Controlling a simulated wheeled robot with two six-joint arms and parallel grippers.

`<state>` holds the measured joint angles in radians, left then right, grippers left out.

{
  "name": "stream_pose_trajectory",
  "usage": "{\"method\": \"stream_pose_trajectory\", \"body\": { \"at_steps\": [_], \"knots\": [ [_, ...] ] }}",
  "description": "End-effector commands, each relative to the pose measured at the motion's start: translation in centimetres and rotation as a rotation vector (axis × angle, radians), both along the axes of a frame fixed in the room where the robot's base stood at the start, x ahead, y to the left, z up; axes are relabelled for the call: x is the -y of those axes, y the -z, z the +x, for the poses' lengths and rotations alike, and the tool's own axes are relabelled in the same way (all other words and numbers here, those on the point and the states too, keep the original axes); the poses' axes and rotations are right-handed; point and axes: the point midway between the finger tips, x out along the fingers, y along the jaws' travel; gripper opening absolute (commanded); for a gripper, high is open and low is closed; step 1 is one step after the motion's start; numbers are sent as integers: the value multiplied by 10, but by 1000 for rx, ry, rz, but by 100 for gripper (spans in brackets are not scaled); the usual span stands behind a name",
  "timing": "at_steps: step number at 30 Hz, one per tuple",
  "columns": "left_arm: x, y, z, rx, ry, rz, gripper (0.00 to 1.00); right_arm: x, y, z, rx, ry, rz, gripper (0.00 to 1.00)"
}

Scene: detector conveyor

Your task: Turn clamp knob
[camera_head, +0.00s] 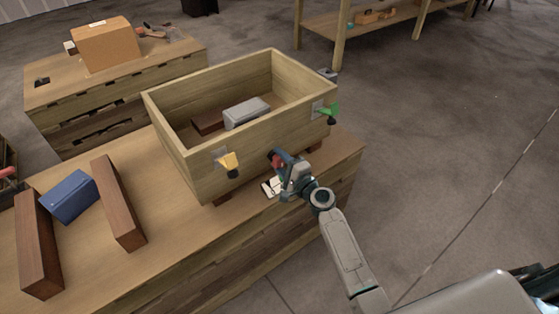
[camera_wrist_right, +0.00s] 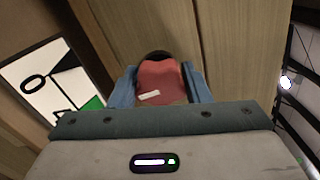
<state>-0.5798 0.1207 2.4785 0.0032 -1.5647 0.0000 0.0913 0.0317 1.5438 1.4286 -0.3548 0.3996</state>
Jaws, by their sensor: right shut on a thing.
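A red knob (camera_wrist_right: 160,82) sits between the two blue fingers of my right gripper (camera_head: 279,162). The fingers are shut on it, one on each side. In the head view the knob is mostly hidden by the gripper, at the front wall of an open wooden crate (camera_head: 175,135). A yellow knob (camera_head: 229,162) is on the crate's front wall to the left. A green knob (camera_head: 328,112) is near its right corner. Both are apart from the gripper. My left gripper is not in view.
The crate stands on a wooden workbench (camera_head: 180,245) and holds a grey block (camera_head: 246,112). A white printed card (camera_head: 271,187) lies by my right gripper. Brown bars (camera_head: 118,203) and a blue box (camera_head: 69,196) lie on the left. The floor at right is clear.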

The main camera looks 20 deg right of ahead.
Motion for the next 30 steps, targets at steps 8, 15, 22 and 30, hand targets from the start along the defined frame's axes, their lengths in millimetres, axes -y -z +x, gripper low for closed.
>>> {"method": "stream_pose_trajectory", "body": {
  "at_steps": [8, 15, 22, 30],
  "knots": [
    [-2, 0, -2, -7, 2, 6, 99, 0, 1, 0, -7, 1, 12, 20],
    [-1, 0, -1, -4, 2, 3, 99, 0, 1, 0, -6, 1, 11, 49],
    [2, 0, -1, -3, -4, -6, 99, 0, 1, 0, -5, 0, 11, 65],
    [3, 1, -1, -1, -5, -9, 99, 4, 1, -10, -5, 1, 10, 65]
  ]
}}
